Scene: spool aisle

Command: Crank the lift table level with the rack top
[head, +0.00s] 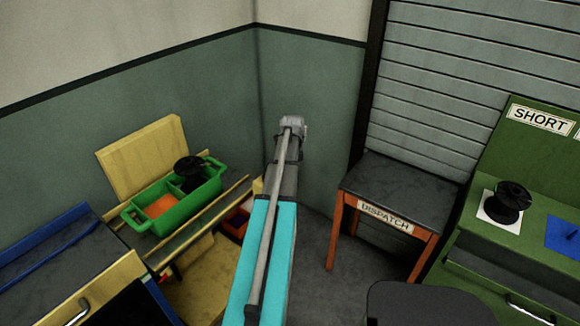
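A yellow stand with raised side rails (205,217) is left of centre against the wall. It may be the lift table or the rack; I cannot tell which. A green crate (188,212) with two handles sits on it, holding an orange piece (160,205) and a black spool (189,165). A small red part (166,278) shows low under the stand's left end; I cannot tell if it is a crank. My turquoise arm crosses the centre and hides part of the stand's right side. My gripper's fingers do not show.
A blue-edged bench (45,243) with a drawer handle is at the left. A dark-topped table labelled DISPATCH (400,185) is right of centre. A green bench (520,250) at the right holds another black spool (511,196). Grey floor is clear between stand and DISPATCH table.

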